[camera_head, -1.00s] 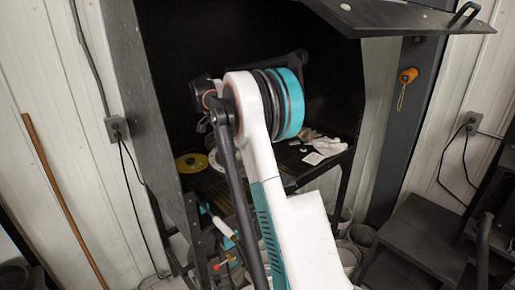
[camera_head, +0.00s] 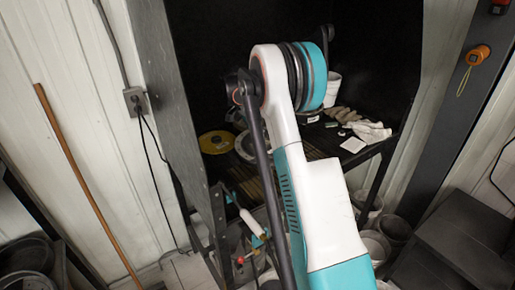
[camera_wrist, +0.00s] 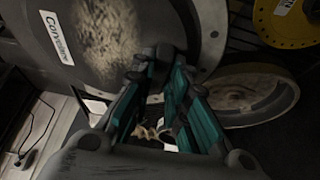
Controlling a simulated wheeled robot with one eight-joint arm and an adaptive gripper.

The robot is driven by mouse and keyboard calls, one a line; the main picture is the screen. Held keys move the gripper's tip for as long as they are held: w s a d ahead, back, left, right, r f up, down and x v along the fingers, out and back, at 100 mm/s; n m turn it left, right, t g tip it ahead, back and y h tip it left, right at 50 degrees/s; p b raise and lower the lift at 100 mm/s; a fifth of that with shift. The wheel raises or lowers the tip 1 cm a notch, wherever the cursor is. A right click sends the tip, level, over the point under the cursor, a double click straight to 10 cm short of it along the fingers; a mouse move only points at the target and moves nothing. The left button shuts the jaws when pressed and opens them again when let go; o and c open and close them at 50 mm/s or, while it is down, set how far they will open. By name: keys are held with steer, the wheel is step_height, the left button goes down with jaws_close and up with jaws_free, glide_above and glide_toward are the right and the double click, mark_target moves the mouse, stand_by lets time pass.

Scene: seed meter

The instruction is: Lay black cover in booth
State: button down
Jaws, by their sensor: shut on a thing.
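The booth (camera_head: 165,85) is a dark open cabinet with a slatted floor, filling the middle of the head view. In the wrist view a large dark round cover (camera_wrist: 105,35) with a pale worn patch and a white label fills the upper left. My gripper (camera_wrist: 160,70), with teal finger pads, is shut at the cover's lower edge. The exact contact is dim. In the head view my arm hides the gripper, and I cannot make out the cover there.
A yellow disc (camera_head: 215,142) and a grey round dish (camera_head: 243,147) lie on the booth floor at left. A white cup (camera_head: 333,88), gloves (camera_head: 370,131) and a white card (camera_head: 353,145) lie at right. A wooden pole (camera_head: 80,175) leans at the far left.

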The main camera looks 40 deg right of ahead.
step_height(320, 180, down, 9)
steer(key=shift+f+b, duration=0.15)
steer(key=shift+b, duration=0.35)
steer(key=shift+s, duration=0.1)
steer(key=c, duration=1.6)
jaws_free()
steer(key=shift+o, duration=0.2)
steer(key=p+v, duration=0.1)
steer(key=v, duration=1.1)
steer(key=shift+a, duration=0.1)
